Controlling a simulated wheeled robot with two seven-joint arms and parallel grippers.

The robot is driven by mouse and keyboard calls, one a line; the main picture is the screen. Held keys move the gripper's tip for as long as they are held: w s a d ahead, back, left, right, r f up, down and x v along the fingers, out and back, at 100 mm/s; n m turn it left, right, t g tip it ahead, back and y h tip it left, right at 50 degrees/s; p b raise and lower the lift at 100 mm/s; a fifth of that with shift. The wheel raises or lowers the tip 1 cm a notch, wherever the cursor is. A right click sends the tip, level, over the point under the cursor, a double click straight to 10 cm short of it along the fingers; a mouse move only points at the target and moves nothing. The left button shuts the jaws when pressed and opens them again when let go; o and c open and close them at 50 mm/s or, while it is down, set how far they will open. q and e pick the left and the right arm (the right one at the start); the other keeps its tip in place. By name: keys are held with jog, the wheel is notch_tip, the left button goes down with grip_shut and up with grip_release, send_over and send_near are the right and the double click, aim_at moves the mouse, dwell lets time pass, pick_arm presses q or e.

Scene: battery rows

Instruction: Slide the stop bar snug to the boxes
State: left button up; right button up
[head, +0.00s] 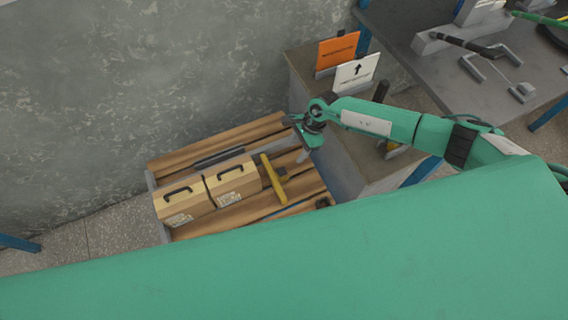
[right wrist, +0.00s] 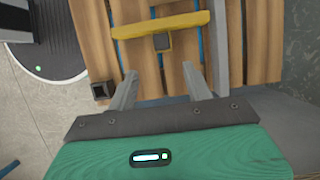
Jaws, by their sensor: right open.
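The yellow stop bar (head: 273,178) lies across the slatted wooden pallet (head: 294,186), to the right of two tan boxes with black handles, the left box (head: 183,203) and the right box (head: 233,181). A narrow gap shows between the bar and the right box. My right gripper (head: 303,152) is above the pallet's right end, right of the bar. In the right wrist view the open fingers (right wrist: 160,86) point toward the bar (right wrist: 160,25) and its small square block (right wrist: 162,42), with nothing between them. The boxes are outside that view. My left gripper is not in view.
A grey cabinet (head: 345,165) with an orange sign (head: 338,50) and a white sign (head: 357,71) stands right of the pallet. A wall (head: 130,90) runs behind. A small black block (right wrist: 102,90) sits at the pallet's edge. A grey workbench (head: 430,70) is at upper right.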

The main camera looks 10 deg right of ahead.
aim_at(282, 171)
jog(key=b+x, duration=0.4)
jog(key=x, duration=0.6)
jog(key=shift+w+f+b, duration=0.15)
jog(key=shift+f+b, duration=0.05)
jog(key=shift+b, duration=0.2)
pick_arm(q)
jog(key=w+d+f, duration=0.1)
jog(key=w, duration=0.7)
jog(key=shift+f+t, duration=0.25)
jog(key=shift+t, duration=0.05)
pick_arm(e)
jog(key=shift+a+f, duration=0.3)
jog(key=shift+f, duration=0.2)
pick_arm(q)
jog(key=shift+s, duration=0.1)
pick_arm(e)
grip_shut()
